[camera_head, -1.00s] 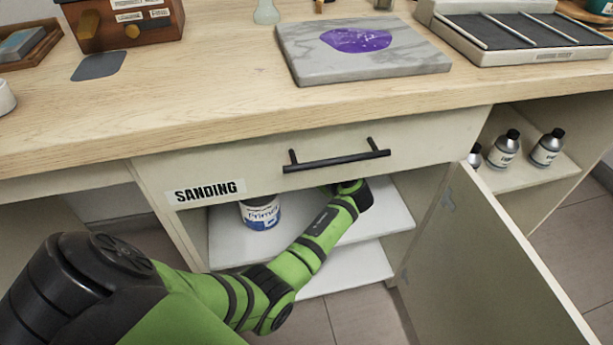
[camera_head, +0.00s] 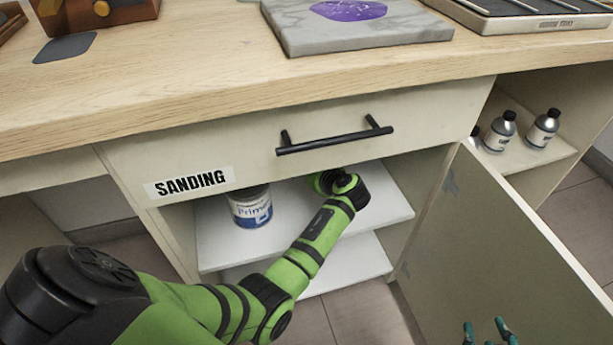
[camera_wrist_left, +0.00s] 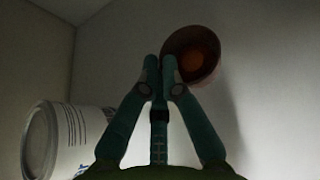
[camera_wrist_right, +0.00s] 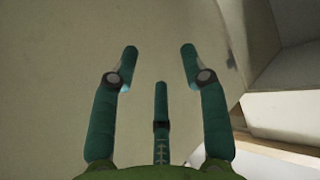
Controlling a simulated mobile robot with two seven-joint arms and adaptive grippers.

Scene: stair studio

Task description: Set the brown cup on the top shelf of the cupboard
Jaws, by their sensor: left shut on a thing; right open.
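The brown cup (camera_wrist_left: 190,48) is at my left gripper's fingertips in the left wrist view, its open mouth facing the camera. My left gripper (camera_wrist_left: 161,68) is shut on its rim. The cup is hidden in the head view, where my left arm reaches into the cupboard (camera_head: 170,215) under the drawer. The white top shelf (camera_head: 388,207) shows around the arm. I cannot tell whether the cup touches the shelf. My right gripper (camera_head: 487,332) is open and empty at the bottom right of the head view, and its spread fingers show in the right wrist view (camera_wrist_right: 160,55).
A primer can (camera_head: 250,206) stands on the top shelf, left of my arm; it also shows in the left wrist view (camera_wrist_left: 62,140). The cupboard door (camera_head: 480,235) hangs open at the right. The drawer handle (camera_head: 335,140) juts out above. Bottles (camera_head: 500,131) stand in the right bay.

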